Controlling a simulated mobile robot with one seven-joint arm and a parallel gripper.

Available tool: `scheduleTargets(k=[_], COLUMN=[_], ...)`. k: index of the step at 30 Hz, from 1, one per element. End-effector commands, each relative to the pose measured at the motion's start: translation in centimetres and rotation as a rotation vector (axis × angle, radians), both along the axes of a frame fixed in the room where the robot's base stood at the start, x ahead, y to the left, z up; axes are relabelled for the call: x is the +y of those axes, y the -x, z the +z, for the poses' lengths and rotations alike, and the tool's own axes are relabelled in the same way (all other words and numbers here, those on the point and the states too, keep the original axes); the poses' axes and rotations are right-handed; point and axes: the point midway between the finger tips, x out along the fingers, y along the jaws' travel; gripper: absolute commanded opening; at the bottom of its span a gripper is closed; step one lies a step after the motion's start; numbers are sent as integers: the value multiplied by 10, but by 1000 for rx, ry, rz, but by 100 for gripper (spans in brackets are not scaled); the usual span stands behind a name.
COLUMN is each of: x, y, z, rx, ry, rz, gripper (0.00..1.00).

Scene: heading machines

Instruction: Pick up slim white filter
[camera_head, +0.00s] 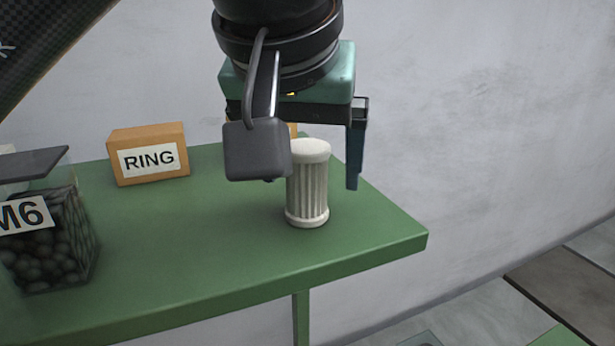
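The slim white filter (309,190) is a ribbed, upright cylinder with smooth end caps. It stands on the green table near the right end. My gripper (315,182) hangs above and behind it, pointing down. Its right finger (355,158) shows to the right of the filter, with a gap between them. The left finger is mostly hidden behind the dark grey block on my wrist. The block overlaps the filter's upper left edge in the picture. The gripper looks open; I see no finger touching the filter.
The green table (190,245) ends at its right edge close to the filter. An orange box labelled RING (149,156) stands left at the back. A clear container labelled M6 (48,240), holding dark balls, stands at the far left. Another orange thing is partly hidden behind my gripper. A grey wall is behind.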

Motion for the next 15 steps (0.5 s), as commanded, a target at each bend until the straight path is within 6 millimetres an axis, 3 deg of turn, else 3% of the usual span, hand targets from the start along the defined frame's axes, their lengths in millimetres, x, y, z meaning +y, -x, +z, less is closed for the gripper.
scheduleTargets(k=[1,12,15], x=[0,0,0], y=[0,0,0], z=[0,-1,-1], rx=[0,3,4], ry=[0,-1,-1], rz=[0,1,0], gripper=[80,13,0])
